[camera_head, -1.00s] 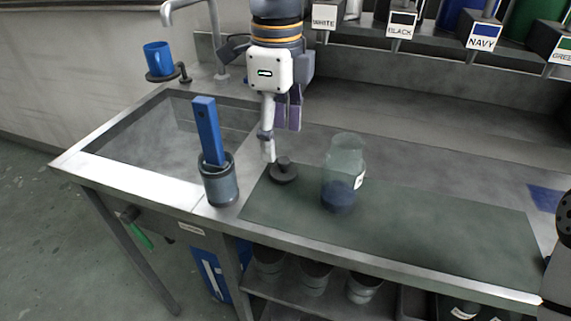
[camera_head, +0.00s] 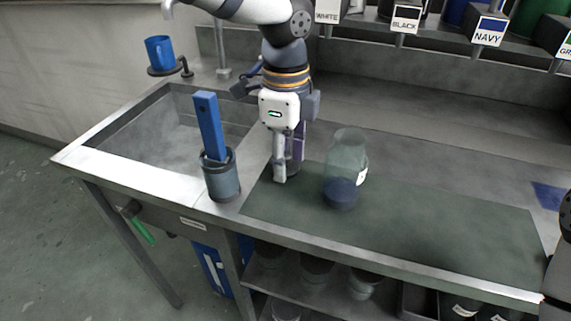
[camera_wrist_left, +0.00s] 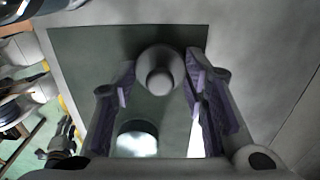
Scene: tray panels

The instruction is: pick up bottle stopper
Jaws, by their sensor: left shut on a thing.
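The bottle stopper (camera_wrist_left: 160,70) is dark grey and round with a narrower knob. In the left wrist view it sits between the purple-padded fingers of my left gripper (camera_wrist_left: 160,88). My left gripper (camera_head: 287,170) points down over the left end of the green mat (camera_head: 430,222) and is shut on the stopper. In the head view the fingers mostly hide the stopper, and I cannot tell whether it still touches the mat. A clear bottle (camera_head: 346,155) with dark blue contents stands upright on the mat, just right of the gripper. My right gripper is not visible.
A grey cup (camera_head: 221,183) holding a blue bar (camera_head: 209,125) stands left of the gripper, beside the sink (camera_head: 150,145). A blue mug (camera_head: 159,50) is at the back left. Labelled containers line the back shelf. The mat's right half is clear.

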